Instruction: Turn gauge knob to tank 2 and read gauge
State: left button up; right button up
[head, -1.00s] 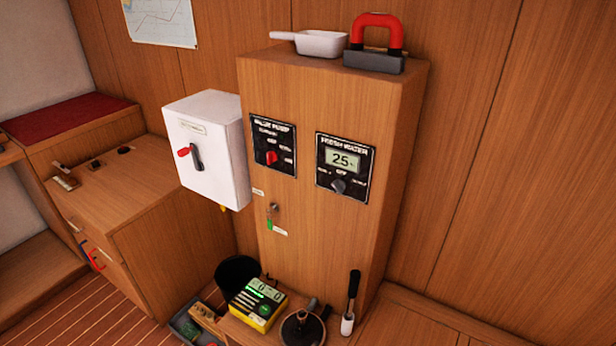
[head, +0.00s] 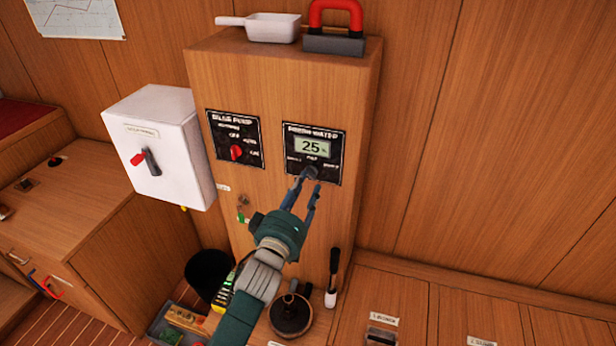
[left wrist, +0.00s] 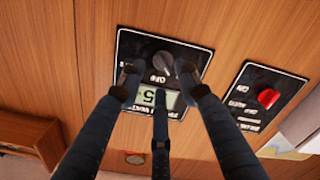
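The black fresh water panel (head: 335,147) is on the front of the wooden cabinet. Its lit display (head: 312,146) appears to read 25. The dark gauge knob (head: 312,172) sits below the display, with a label on either side and one in the middle. In the left wrist view the panel is upside down and the knob (left wrist: 162,63) shows between my fingers. My left gripper (head: 309,178) is at the knob, its fingers spread; I cannot tell whether they touch it. The fingers partly cover the display in the wrist view. My right gripper is not in view.
A bilge pump panel (head: 222,128) with a red knob (head: 236,152) is left of the gauge. A white switch box (head: 165,115) juts out further left. A white scoop (head: 270,28) and a red-handled tool (head: 336,22) lie on top of the cabinet. Several items stand below.

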aim_at(311, 176)
pick_arm(q)
jog(key=x, duration=0.3)
jog(key=shift+w, duration=0.2)
jog(key=shift+w+d, duration=0.15)
jog(key=shift+w, duration=0.1)
grip_shut()
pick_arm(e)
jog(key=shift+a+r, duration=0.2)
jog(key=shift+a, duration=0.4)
